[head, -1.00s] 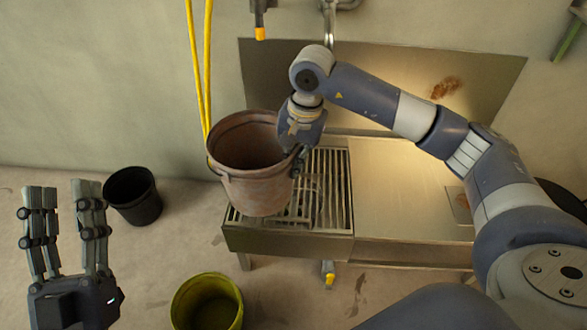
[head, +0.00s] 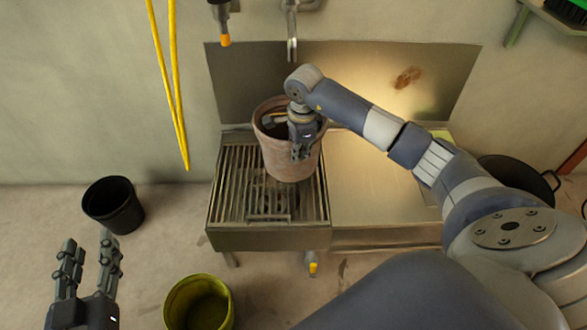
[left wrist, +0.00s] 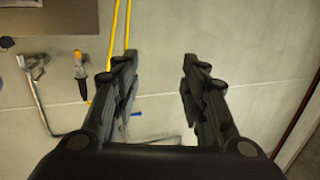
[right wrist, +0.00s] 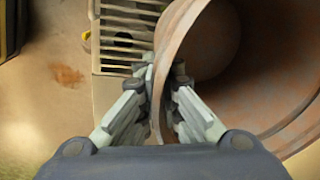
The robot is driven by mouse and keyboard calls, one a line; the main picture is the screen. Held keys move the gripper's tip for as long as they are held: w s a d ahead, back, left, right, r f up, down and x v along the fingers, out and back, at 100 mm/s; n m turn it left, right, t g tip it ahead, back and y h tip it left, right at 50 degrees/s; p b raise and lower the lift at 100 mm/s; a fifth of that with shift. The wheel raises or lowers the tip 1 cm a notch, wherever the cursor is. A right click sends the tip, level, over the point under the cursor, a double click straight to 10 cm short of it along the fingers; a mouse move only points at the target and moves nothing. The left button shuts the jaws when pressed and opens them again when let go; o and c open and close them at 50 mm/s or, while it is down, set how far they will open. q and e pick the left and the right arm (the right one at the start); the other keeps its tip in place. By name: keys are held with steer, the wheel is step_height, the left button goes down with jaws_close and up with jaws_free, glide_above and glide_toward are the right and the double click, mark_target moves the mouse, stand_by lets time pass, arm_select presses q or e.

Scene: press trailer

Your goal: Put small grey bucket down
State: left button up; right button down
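The small bucket (head: 292,166) looks weathered pinkish-brown and stands upright over the right part of the sink's slatted grate (head: 240,185). I cannot tell whether its base touches the grate. My right gripper (head: 302,152) is shut on the bucket's rim. In the right wrist view, one finger is outside the wall and one inside (right wrist: 164,75), with the bucket (right wrist: 215,60) filling the right side. My left gripper (head: 88,248) is open and empty at the lower left, apart from everything; its spread fingers also show in the left wrist view (left wrist: 158,75).
A flat metal worktop (head: 375,190) adjoins the grate on the right. A tap (head: 291,40) hangs above the back panel. A black bucket (head: 113,205) and a yellow-green bucket (head: 198,305) stand on the floor. A yellow hose (head: 164,90) hangs on the wall.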

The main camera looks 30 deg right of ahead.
steer(key=shift+f, duration=0.9)
arm_select(q)
step_height(320, 180, up, 8)
steer(key=t+h+b, duration=0.1)
steer(key=t, duration=0.3)
steer(key=shift+s+d+t, duration=0.3)
steer(key=shift+d, duration=0.15)
arm_select(e)
steer(key=shift+f, duration=1.9)
arm_select(q)
steer(key=shift+r+h, duration=0.1)
steer(key=shift+h, duration=0.2)
arm_select(e)
steer(key=c, duration=1.8)
jaws_free()
arm_select(q)
steer(key=shift+r, duration=0.15)
